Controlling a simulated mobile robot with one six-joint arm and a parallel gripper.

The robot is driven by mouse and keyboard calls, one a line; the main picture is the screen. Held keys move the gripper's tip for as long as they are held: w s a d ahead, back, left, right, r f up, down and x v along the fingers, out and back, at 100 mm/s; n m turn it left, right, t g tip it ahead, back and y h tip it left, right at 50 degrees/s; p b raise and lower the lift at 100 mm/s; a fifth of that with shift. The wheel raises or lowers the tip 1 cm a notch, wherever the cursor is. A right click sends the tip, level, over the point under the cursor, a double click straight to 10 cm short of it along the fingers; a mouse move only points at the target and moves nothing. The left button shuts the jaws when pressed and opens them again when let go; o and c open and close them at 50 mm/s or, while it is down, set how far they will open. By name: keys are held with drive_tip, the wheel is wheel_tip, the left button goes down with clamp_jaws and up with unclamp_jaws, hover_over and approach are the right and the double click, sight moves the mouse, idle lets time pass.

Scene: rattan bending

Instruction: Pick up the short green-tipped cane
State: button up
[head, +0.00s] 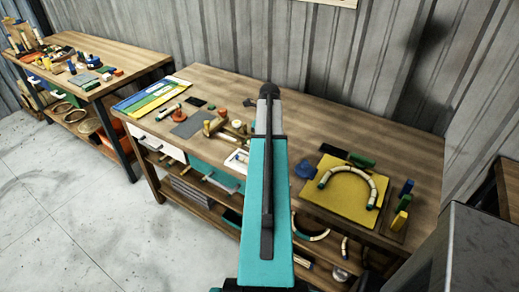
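A short pale cane (169,111) with darker ends lies on the left part of the middle workbench, beside a striped colour board. Its tip colour is too small to be sure of. A curved pale cane (349,169) with green bands near its ends lies on a yellow board (335,200) at the bench's right. My teal arm reaches up across the middle of the head view, over the bench, and hides part of it. My gripper's fingers cannot be made out; the arm ends in a dark rounded joint.
The striped board (150,97) has blue, green and yellow bands. A grey mat (192,124), wooden blocks and a white card crowd the bench (225,82) near my arm. Upright coloured blocks (404,203) stand at the right. A second cluttered bench (75,45) is at left; open floor (60,200) lies before it.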

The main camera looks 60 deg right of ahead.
idle(0.4)
clamp_jaws()
drive_tip(key=shift+r, duration=0.2)
drive_tip(key=shift+r+b, duration=0.8)
drive_tip(key=shift+r, duration=0.6)
drive_tip(key=shift+s+a+r, duration=0.1)
drive_tip(key=shift+s+a, duration=0.1)
drive_tip(key=s+a+b, duration=0.1)
drive_tip(key=s+a, duration=0.2)
drive_tip(key=s+a+r+b, duration=0.1)
drive_tip(key=s+a, duration=0.3)
drive_tip(key=s+a+b, duration=0.1)
drive_tip(key=s+a, duration=0.3)
drive_tip(key=shift+r+b, duration=0.3)
drive_tip(key=shift+b, duration=0.1)
drive_tip(key=shift+w, duration=0.1)
